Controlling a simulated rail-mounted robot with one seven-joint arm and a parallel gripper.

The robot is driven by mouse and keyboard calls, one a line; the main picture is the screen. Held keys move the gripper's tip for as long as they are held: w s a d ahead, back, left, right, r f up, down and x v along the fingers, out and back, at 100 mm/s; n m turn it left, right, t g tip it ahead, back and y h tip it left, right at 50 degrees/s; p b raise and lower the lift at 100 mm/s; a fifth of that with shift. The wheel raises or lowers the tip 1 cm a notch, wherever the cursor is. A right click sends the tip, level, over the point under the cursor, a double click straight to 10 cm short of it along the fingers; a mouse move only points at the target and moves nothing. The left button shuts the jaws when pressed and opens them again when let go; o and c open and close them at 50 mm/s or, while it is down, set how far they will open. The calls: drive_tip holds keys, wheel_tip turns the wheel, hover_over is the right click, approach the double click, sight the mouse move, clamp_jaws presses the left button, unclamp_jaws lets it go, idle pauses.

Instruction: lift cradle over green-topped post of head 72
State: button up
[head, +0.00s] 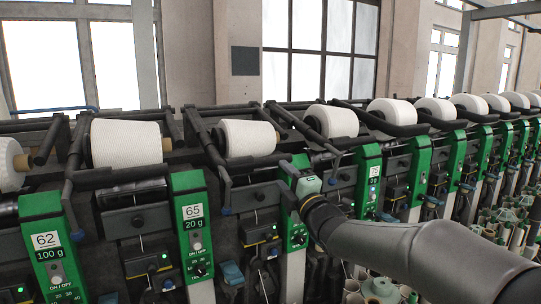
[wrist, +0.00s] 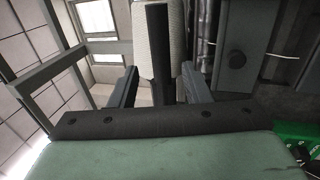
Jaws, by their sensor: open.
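My gripper (head: 289,178) is at the machine row in the head view, beside a green-topped post (head: 301,161) that it partly covers. In the wrist view, my gripper (wrist: 158,88) has its two dark fingers spread apart. A dark cradle bar (wrist: 158,45) shows between them in the picture, with a white yarn cone (wrist: 150,12) behind it. Contact between fingers and bar cannot be told. In the head view a white cone (head: 247,138) sits left of and behind my gripper. The number plate at my gripper is hidden, so I cannot read 72.
Head 62 (head: 46,240) and head 65 (head: 193,212) stand to the left with their white cones (head: 126,143) behind. More green panels and cones (head: 391,111) run off to the right. Blue-tipped cradle handles (head: 225,209) stick out in front of the row.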

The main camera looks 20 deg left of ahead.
sight(272, 163)
drive_tip(key=p+x, duration=0.2)
drive_tip(key=x, duration=0.6)
drive_tip(key=shift+w+a+p, duration=0.2)
drive_tip(key=shift+w+p, duration=0.05)
drive_tip(key=shift+p, duration=0.15)
